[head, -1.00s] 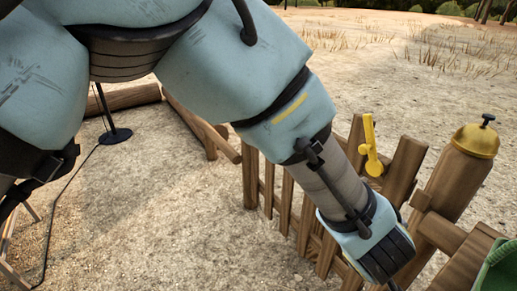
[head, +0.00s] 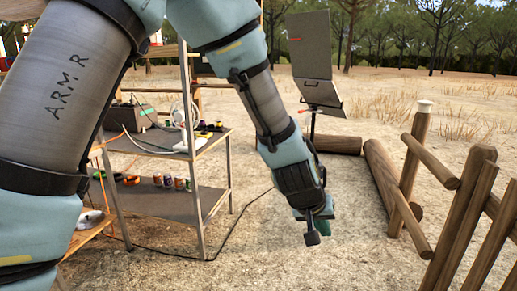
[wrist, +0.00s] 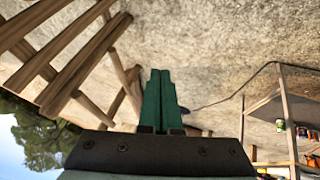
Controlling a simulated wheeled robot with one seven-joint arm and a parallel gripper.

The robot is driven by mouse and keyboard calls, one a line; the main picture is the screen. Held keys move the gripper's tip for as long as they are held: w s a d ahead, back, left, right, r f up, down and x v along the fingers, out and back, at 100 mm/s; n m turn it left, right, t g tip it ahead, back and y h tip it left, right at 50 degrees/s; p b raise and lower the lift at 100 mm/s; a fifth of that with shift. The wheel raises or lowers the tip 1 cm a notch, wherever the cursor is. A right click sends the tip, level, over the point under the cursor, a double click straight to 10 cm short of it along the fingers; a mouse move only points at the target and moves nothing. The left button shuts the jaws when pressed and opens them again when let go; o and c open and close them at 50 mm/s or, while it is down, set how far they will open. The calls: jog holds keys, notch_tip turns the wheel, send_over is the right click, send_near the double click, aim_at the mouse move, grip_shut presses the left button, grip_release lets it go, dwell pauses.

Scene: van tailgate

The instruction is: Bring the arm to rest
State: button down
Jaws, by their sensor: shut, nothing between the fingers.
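My arm reaches down across the head view, with my gripper (head: 318,228) hanging in the air over sandy ground. In the wrist view, the two green fingers of my gripper (wrist: 160,100) lie side by side, shut, with nothing between them. In the head view the fingers are mostly hidden behind the dark wrist parts.
A metal shelf (head: 205,195) with jars and tools stands left of my gripper; its edge also shows in the wrist view (wrist: 270,103). A wooden fence (head: 465,215) stands at the right. A music stand (head: 312,75) and logs (head: 337,144) are behind.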

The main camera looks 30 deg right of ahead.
jog(key=w+a+r+n+t+y+p, duration=0.1)
jog(key=w+a+r+n+y, duration=0.1)
jog(key=w+a, duration=0.9)
jog(key=w+a+r+n+t+y, duration=0.1)
jog(key=w+a+r+n, duration=0.15)
jog(key=w+a, duration=0.85)
jog(key=s+a+r+n+y, duration=0.1)
jog(key=s+a+n, duration=0.1)
jog(key=a, duration=1.1)
jog(key=s+a+r+n+g+y+p, duration=0.1)
jog(key=s+a+r+y, duration=0.1)
jog(key=a, duration=1.1)
jog(key=shift+s+a+n, duration=0.3)
jog(key=shift+s+n, duration=0.05)
jog(key=shift+s, duration=0.45)
